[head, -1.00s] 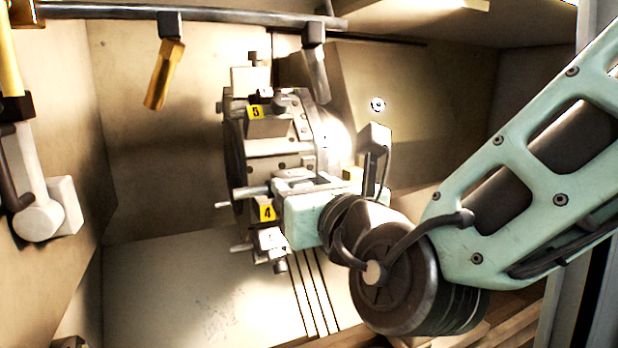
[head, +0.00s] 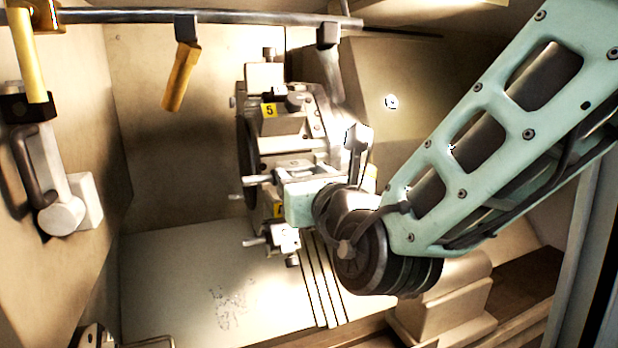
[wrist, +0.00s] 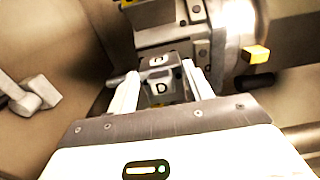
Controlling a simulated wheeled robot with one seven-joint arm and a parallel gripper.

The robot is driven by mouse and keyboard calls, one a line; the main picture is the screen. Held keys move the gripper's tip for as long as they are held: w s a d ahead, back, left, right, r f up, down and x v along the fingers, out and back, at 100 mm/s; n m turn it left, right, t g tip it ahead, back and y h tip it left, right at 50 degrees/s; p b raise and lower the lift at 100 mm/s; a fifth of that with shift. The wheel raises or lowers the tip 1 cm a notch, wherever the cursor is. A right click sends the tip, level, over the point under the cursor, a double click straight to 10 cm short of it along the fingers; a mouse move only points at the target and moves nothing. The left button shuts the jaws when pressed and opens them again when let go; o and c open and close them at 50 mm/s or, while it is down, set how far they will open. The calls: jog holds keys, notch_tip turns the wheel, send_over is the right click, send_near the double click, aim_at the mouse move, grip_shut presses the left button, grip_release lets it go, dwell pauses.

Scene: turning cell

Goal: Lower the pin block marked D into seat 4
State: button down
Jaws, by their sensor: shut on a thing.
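The pin block marked D (wrist: 160,84) is between the two fingers of my gripper (wrist: 160,88) in the wrist view, with its letter facing the camera. My gripper is shut on it. In the head view my gripper (head: 285,190) is in front of the turret (head: 290,140), and the block is mostly hidden there. The yellow label of seat 4 (head: 279,210) shows just below my gripper, its number partly covered. I cannot tell whether the block touches the seat.
Above is the seat labelled 5 (head: 269,111) with its holder. Angled nozzles (head: 181,75) hang from a rail at the top. A handle on a pale bracket (head: 62,213) stands at the left wall. The pale floor (head: 180,270) at lower left is open.

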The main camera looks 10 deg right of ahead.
aim_at(300, 170)
jog(key=shift+w+a+r, duration=0.1)
jog(key=shift+w+a, duration=0.1)
jog(key=shift+w, duration=0.75)
jog(key=shift+w+a+r, duration=0.1)
jog(key=shift+w+a, duration=0.05)
jog(key=shift+w, duration=0.75)
jog(key=shift+w+f+b, duration=0.2)
jog(key=shift+f+b, duration=0.75)
jog(key=shift+f+b, duration=0.55)
jog(key=shift+b, duration=0.35)
